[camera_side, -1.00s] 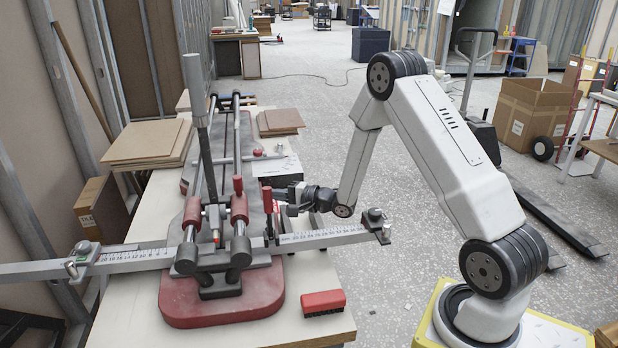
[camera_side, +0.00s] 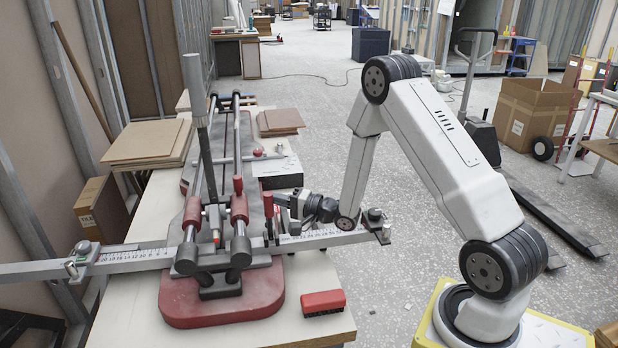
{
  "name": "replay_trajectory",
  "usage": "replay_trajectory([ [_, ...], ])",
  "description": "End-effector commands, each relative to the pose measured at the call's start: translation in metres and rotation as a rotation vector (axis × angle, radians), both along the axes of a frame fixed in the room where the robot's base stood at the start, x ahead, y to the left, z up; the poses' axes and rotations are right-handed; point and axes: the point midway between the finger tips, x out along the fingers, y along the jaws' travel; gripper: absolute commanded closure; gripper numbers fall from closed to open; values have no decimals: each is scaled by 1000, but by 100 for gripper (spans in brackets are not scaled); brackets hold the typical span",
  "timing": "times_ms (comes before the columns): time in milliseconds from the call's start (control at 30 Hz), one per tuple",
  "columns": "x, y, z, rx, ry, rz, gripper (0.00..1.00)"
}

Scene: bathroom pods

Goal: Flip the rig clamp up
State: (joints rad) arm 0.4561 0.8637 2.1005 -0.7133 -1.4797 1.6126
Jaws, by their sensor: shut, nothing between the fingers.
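The tile-cutting rig (camera_side: 222,305) stands on the bench with a red base, two long rails and an upright lever. A small upright piece with a red grip (camera_side: 268,206) is at the right side of the rig, by the inner end of the right ruler arm; I take it as the rig clamp, but its shape is hard to make out. My gripper (camera_side: 282,200) is just right of this red grip, pointing left at about its height. Its fingertips look closed and empty. I cannot tell whether they touch the grip.
The metal ruler arm (camera_side: 325,238) extends right just below my gripper, with an end stop (camera_side: 376,222). Brown boards (camera_side: 149,143) are stacked at the left.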

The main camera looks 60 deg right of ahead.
Motion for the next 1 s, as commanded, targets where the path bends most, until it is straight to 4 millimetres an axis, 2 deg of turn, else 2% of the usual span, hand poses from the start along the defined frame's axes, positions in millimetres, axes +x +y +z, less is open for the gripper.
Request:
replay_trajectory([
  [467, -36, 36, -9, 2, 3, 2, 100],
  [1000, -65, 65, -38, 2, 4, 1, 100],
])
